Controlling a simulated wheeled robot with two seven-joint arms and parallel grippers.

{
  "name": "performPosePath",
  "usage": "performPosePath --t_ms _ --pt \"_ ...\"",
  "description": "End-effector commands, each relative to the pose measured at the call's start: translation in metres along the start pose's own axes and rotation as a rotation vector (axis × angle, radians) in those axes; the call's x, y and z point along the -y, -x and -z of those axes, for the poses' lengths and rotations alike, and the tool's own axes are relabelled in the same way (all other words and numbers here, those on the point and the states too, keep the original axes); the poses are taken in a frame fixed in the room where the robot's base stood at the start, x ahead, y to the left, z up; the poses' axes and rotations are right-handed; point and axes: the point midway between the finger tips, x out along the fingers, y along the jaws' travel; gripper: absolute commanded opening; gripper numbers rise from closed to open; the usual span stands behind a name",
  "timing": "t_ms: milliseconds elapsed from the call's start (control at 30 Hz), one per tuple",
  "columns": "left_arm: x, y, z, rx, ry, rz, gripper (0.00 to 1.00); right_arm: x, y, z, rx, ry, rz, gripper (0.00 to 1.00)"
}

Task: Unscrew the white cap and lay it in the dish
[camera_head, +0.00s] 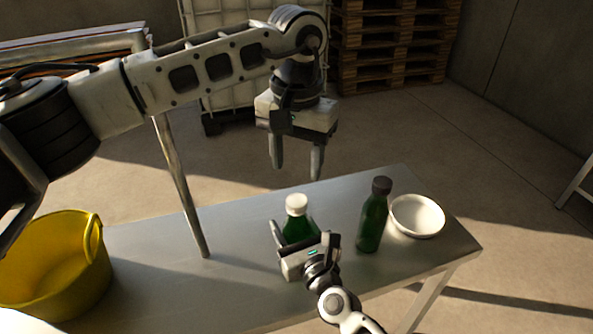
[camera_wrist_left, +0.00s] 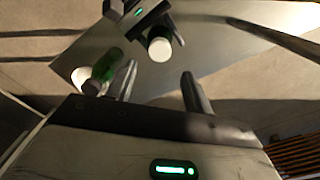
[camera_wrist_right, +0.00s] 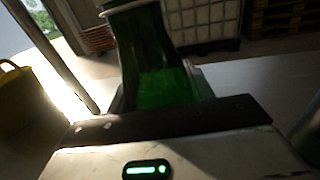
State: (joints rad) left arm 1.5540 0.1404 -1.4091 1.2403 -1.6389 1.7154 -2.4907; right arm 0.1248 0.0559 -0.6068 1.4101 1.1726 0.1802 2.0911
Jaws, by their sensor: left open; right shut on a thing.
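A green bottle (camera_head: 300,228) with a white cap (camera_head: 297,204) stands upright on the metal table, the cap seated on its top. My right gripper (camera_head: 304,246) is shut around the body of this bottle, which fills the right wrist view (camera_wrist_right: 158,75). My left gripper (camera_head: 295,168) is open and empty, pointing down above and apart from the white cap. In the left wrist view the white cap (camera_wrist_left: 160,49) lies beyond the open fingers (camera_wrist_left: 160,85). The white dish (camera_head: 417,216) stands at the table's right end and looks empty.
A second green bottle (camera_head: 372,222) with a dark cap stands between the held bottle and the dish. A yellow bucket (camera_head: 60,262) is at the left. The table (camera_head: 160,262) has bare room left of the held bottle.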

Motion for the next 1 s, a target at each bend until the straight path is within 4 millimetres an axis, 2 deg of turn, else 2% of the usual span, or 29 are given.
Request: performPosePath --t_ms 500,700,933,967,1000 --pt "0.000 -0.068 -0.001 0.003 -0.029 -0.001 0.51 0.000 0.000 0.001 -0.001 0.001 0.000 0.00" --pt "0.000 -0.079 0.000 0.000 -0.029 0.000 0.51 0.000 0.000 0.001 -0.001 0.001 0.000 0.00" --pt "0.000 -0.079 0.000 0.000 -0.029 0.000 0.51 0.000 0.000 0.001 -0.001 0.001 0.000 0.00" --pt "0.000 -0.079 0.000 0.000 -0.029 0.000 0.46 0.000 0.000 0.001 -0.001 0.001 0.000 0.00" --pt "0.000 -0.079 0.000 0.000 -0.029 0.000 0.35 0.000 0.000 0.001 -0.001 0.001 0.000 0.00"
